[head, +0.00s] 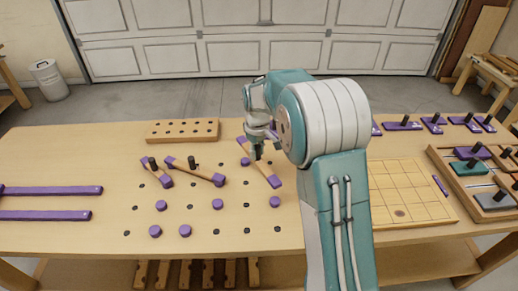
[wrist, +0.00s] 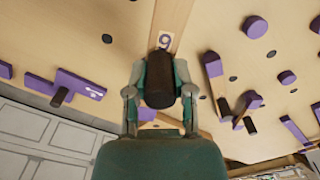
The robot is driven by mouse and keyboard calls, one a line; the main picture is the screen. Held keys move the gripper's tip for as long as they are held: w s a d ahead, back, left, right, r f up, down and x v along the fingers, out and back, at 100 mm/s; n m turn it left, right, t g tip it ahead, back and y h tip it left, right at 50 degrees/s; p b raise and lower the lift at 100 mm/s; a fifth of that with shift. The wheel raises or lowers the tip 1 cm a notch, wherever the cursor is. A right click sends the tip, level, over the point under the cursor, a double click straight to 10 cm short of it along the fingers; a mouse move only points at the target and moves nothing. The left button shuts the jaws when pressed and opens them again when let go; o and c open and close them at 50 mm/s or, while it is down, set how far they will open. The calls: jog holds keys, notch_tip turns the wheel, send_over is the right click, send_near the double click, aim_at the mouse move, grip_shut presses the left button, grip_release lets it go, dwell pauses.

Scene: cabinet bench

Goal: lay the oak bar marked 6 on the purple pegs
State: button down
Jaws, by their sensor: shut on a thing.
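My gripper (head: 257,151) is shut on the dark knob (wrist: 158,82) of an oak bar (wrist: 172,15) marked 6. In the head view this bar (head: 264,169) lies slantwise below my gripper, with purple ends; my gripper hides part of it. I cannot tell whether it touches the bench or any peg. Round purple pegs (head: 217,204) stand on the bench to its left and nearer. One peg (head: 274,202) stands just past its near end, and another (head: 245,161) is close to its left side. A peg also shows in the wrist view (wrist: 255,27).
Two other purple-ended oak bars with dark knobs (head: 207,173) (head: 154,171) lie to the left. A block with holes (head: 160,131) is behind. Long purple strips (head: 50,190) lie far left. A grid board (head: 410,185), a tray (head: 440,165) and purple knobbed pieces (head: 403,126) are on the right.

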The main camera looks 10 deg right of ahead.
jog(key=f, duration=0.2)
jog(key=d+f, duration=0.1)
jog(key=f, duration=0.1)
jog(key=shift+f, duration=0.85)
jog(key=shift+a+f, duration=0.3)
jog(key=shift+a, duration=0.05)
jog(key=shift+d, duration=0.2)
jog(key=shift+a+r, duration=0.15)
jog(key=shift+a, duration=0.05)
jog(key=shift+d+f, duration=0.2)
jog(key=shift+f, duration=0.05)
jog(key=shift+f, duration=0.9)
dwell(1.7)
